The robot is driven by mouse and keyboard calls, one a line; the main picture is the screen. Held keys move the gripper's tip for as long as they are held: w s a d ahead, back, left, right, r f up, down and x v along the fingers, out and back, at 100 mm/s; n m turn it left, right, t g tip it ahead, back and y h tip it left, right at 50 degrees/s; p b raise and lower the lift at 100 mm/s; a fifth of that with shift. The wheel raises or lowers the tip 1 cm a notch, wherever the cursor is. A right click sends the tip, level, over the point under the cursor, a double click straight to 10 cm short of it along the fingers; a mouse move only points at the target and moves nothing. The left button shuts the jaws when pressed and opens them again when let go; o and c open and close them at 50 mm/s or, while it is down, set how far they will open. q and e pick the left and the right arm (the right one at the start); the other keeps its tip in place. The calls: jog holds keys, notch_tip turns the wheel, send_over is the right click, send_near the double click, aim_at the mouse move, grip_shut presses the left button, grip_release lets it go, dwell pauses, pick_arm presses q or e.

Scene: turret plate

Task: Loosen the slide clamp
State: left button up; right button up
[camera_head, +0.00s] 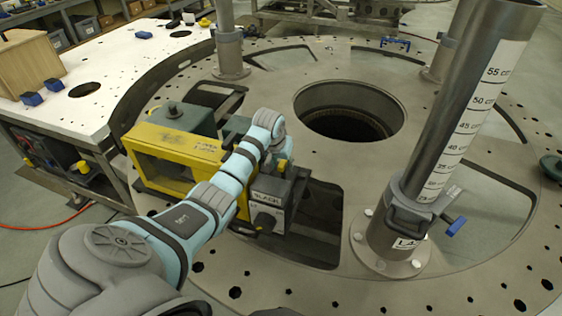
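A thick grey post with a centimetre scale (472,110) rises at the right and leans a little in the picture. A dark clamp collar (408,213) with a blue handle (455,227) sits around its lower part. I take this collar to be the slide clamp, though no label names it. My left arm reaches in from the lower left across a yellow box-shaped unit. My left gripper (284,165) is at the arm's far end, well left of the collar and apart from it. Its fingers are too hidden to tell open from shut. My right gripper is not in view.
The round metal turret plate (310,285) has a large central hole (350,112) and several cutouts. Another post (229,50) stands at the back left. A white table (120,70) adjoins the left.

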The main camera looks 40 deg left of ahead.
pick_arm(q)
jog(key=shift+w, duration=0.1)
grip_shut()
